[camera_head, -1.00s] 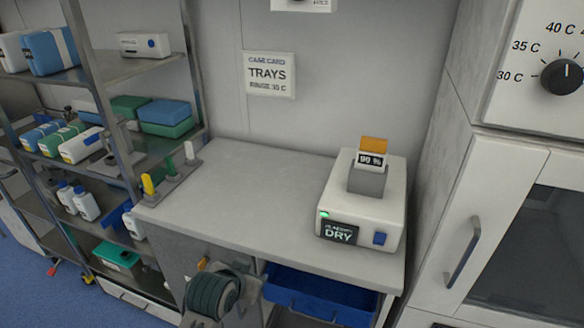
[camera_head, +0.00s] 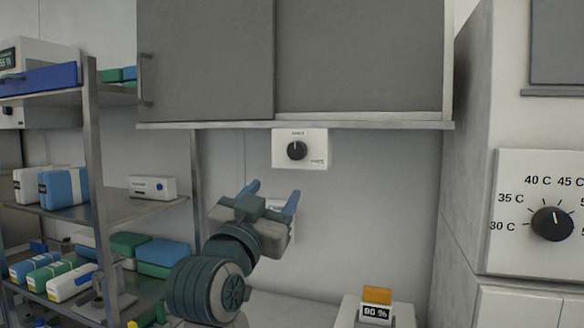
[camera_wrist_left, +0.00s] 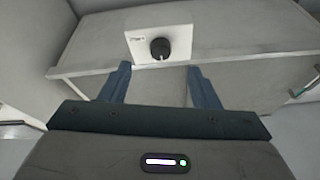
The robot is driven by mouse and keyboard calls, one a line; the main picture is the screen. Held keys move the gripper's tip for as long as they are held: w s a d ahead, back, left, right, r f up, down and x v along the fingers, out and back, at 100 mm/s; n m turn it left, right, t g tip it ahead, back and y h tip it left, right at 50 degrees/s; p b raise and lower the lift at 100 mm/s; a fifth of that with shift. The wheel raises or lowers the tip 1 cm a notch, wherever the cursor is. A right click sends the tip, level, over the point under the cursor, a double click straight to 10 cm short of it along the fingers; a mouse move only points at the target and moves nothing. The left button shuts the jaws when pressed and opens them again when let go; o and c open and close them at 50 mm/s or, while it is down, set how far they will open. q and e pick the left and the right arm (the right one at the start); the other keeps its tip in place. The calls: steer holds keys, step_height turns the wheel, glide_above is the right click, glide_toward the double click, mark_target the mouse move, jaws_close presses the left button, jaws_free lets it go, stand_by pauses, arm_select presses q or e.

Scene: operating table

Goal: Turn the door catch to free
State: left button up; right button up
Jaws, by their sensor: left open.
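A black round knob (camera_head: 297,151) sits on a white plate (camera_head: 318,142) on the wall, just under the grey wall cabinet. I take it to be the door catch. Its pointer mark seems to point up; the small lettering is too blurred to read surely. My left gripper (camera_head: 272,192) is open and empty, below and a little left of the plate in the head view. In the left wrist view the knob (camera_wrist_left: 160,48) shows just beyond the open fingertips (camera_wrist_left: 159,68), apart from them. My right gripper is not in view.
The grey wall cabinet (camera_head: 360,60) overhangs the knob. A metal shelf rack with boxes (camera_head: 68,188) stands at the left. A white cabinet with a temperature dial (camera_head: 552,223) stands at the right. A small white device (camera_head: 350,312) stands below on the counter.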

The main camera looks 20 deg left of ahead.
mark_target(295, 153)
arm_select(q)
steer(key=p+x, duration=0.1)
steer(key=x, duration=0.2)
steer(key=r+p+x, duration=0.1)
steer(key=x, duration=0.2)
steer(key=r+p+x, duration=0.1)
steer(key=x, duration=0.3)
steer(key=shift+s, duration=0.25)
steer(key=shift+w+r, duration=0.1)
steer(key=shift+w, duration=0.25)
steer(key=shift+c, duration=0.3)
